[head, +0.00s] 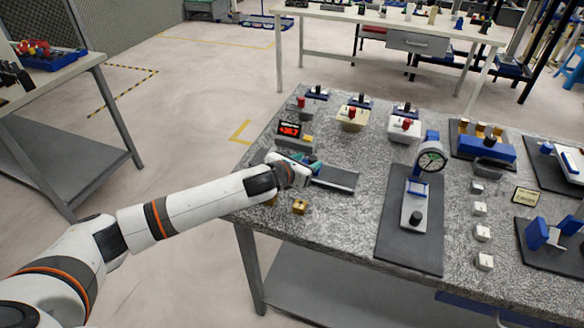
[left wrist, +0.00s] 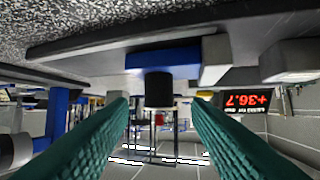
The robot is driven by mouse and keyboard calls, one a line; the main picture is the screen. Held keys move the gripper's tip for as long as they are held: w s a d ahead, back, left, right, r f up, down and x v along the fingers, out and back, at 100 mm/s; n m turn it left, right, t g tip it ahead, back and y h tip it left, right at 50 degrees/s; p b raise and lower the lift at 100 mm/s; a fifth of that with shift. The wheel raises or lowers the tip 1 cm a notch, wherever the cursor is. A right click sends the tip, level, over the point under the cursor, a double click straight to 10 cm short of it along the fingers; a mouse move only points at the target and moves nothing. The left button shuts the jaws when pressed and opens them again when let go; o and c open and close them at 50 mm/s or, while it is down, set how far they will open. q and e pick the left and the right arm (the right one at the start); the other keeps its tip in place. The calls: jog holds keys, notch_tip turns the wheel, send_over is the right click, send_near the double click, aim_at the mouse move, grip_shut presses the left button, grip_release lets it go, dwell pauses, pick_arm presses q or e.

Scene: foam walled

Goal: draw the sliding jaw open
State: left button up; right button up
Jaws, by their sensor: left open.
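My left gripper (head: 309,165) is open at the left part of the table, over one end of a low grey slide base (head: 338,179). In the left wrist view the picture is upside down. There the teal fingers (left wrist: 159,108) stand apart, with a black knob (left wrist: 159,89) in the gap ahead of them. The knob sits on a blue block (left wrist: 165,60), which looks like the sliding jaw, on the grey base (left wrist: 90,48). A light grey block (left wrist: 216,58) is beside the blue one. In the head view my gripper mostly hides the jaw and knob. My right gripper is not in view.
A red readout (head: 289,129) stands just behind my gripper. Small brass blocks (head: 300,207) lie in front. A dial gauge stand (head: 430,160) on a dark mat and a blue fixture (head: 485,146) are to the right. Boxes with red knobs (head: 352,115) stand at the back.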

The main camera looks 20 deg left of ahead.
pick_arm(q)
jog(key=v, duration=0.8)
jog(key=shift+s, duration=0.1)
